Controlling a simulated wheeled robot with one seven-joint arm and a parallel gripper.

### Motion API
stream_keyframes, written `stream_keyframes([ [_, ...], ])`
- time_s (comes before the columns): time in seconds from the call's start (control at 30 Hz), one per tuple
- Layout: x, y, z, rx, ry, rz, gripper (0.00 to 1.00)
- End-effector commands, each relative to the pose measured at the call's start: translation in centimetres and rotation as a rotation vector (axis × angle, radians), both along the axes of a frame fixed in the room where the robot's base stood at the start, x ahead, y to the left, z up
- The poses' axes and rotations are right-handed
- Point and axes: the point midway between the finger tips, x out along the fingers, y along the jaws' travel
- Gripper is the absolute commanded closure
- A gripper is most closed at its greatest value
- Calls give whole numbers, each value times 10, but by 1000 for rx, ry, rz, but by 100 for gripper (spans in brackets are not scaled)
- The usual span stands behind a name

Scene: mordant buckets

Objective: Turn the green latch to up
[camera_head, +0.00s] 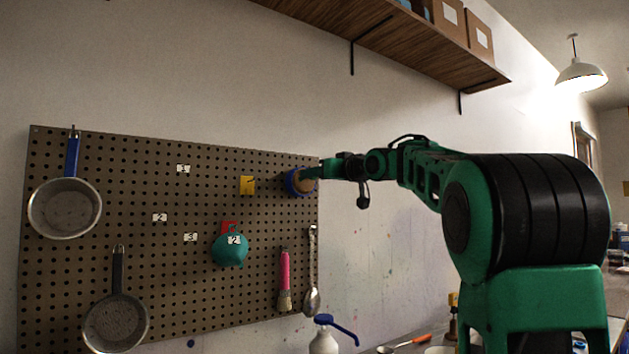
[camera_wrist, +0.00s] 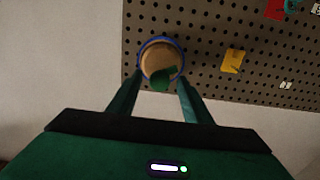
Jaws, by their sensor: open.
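The green latch (camera_wrist: 164,79) shows in the wrist view as a small green piece over the lower part of a round wooden disc (camera_wrist: 158,60) with a blue rim. In the head view the same disc (camera_head: 301,184) is at the pegboard's upper right edge, partly covered by my gripper. I cannot make out the latch's exact direction. My gripper (camera_head: 318,174) reaches the disc from the right. In the wrist view its two open fingers (camera_wrist: 158,92) lie on either side of the latch; I cannot tell whether they touch it.
The pegboard (camera_head: 100,160) holds two pans, a teal object (camera_head: 230,250), a pink-handled brush (camera_head: 284,280) and a spoon (camera_head: 312,298). A yellow tag (camera_head: 247,185) sits left of the disc. A shelf (camera_head: 400,40) runs above. A white pump bottle (camera_head: 323,340) stands below.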

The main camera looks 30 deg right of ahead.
Motion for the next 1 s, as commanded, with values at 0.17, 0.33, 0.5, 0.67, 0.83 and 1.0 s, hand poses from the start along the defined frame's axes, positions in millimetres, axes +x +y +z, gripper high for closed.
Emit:
stream_keyframes([
  [0.17, 0, 0, 0, 0, 0, 0, 74],
  [0.33, 0, 0, 0, 0, 0, 0, 96],
  [0.5, 0, 0, 0, 11, 1, 0, 96],
  [0.67, 0, 0, 0, 58, 3, 1, 96],
  [0.83, 0, 1, 0, 160, 6, 2, 96],
  [1.0, 0, 1, 0, 307, 11, 1, 96],
])
